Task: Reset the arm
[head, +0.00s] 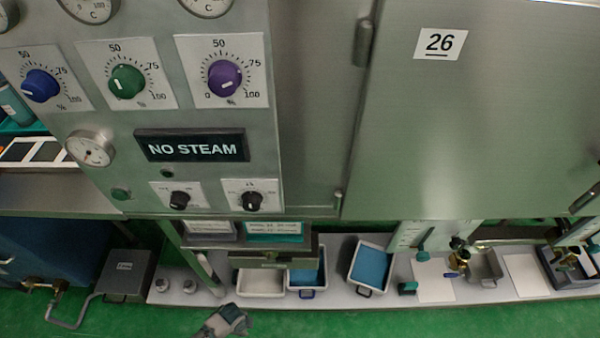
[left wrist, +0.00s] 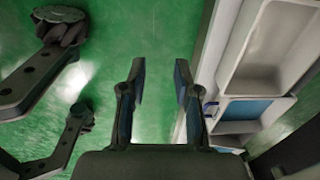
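My left gripper (left wrist: 160,95) is open in the left wrist view, with nothing between its two dark, blue-padded fingers. Green floor shows between and beyond them. In the head view a dark gripper (head: 222,321), which looks like my left one, shows at the bottom edge, in front of the white tray; most of its arm is out of frame. My right gripper is in neither view.
A steel panel with dials, a "NO STEAM" sign (head: 195,147) and a door marked 26 (head: 440,43) fills the upper head view. Below are a white tray (head: 260,290), a blue-lined tray (head: 307,294) and another blue-lined tray (head: 369,291). Green floor (head: 480,325) is clear in front.

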